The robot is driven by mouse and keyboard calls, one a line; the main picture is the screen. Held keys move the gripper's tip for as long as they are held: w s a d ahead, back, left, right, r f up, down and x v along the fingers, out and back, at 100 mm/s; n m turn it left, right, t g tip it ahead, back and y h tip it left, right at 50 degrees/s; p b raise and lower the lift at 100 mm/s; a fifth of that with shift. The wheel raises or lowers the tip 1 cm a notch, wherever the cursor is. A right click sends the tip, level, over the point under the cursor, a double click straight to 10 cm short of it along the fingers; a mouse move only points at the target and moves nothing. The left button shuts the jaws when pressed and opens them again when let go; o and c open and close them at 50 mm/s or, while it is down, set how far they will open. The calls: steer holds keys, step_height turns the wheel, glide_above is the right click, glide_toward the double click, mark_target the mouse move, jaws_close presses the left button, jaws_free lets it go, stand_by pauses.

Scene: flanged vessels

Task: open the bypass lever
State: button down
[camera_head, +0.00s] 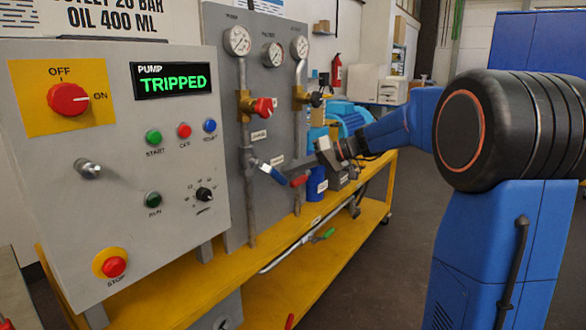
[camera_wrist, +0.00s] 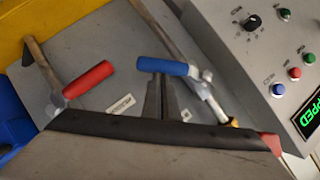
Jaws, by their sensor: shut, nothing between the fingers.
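A blue-handled lever (camera_head: 272,173) and a red-handled lever (camera_head: 300,181) sit on pipes on the grey gauge panel (camera_head: 219,75). I cannot read which one is labelled bypass. In the wrist view, the blue handle (camera_wrist: 162,66) lies across the picture just beyond my fingertips, and the red handle (camera_wrist: 88,79) is tilted to the left. My gripper (camera_wrist: 159,84) is shut and empty, its tips overlapping the lower edge of the blue handle in the view; I cannot tell whether they touch.
The control box (camera_head: 105,180) at left has a pump display (camera_head: 172,80) reading TRIPPED. A red valve knob (camera_head: 264,107) and gauges (camera_head: 238,40) are above the levers. A yellow bench (camera_head: 200,300) runs below, with a green lever (camera_head: 323,235). Grey floor is clear at right.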

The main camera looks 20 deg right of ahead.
steer(key=shift+f, duration=0.1)
steer(key=shift+f+y, duration=0.2)
steer(key=shift+y, duration=0.1)
steer(key=shift+a+f+m, duration=0.1)
steer(key=shift+f+m, duration=0.05)
steer(key=shift+m, duration=0.15)
steer(key=shift+s+a+f+m+g+y, duration=0.2)
steer(key=shift+f+m+g+y, duration=0.15)
steer(key=shift+f, duration=0.2)
steer(key=shift+s+a+f+m+y, duration=0.45)
steer(key=shift+a+f+m+y, duration=0.25)
steer(key=shift+m, duration=0.2)
steer(key=shift+s+a+f+m+y, duration=0.45)
steer(key=shift+a+f+m+y, duration=0.1)
steer(key=shift+m+y, duration=0.3)
steer(key=shift+s+a+f+m+y, duration=0.45)
steer(key=shift+a+f+m+y, duration=0.2)
steer(key=shift+m, duration=0.25)
steer(key=shift+d, duration=0.1)
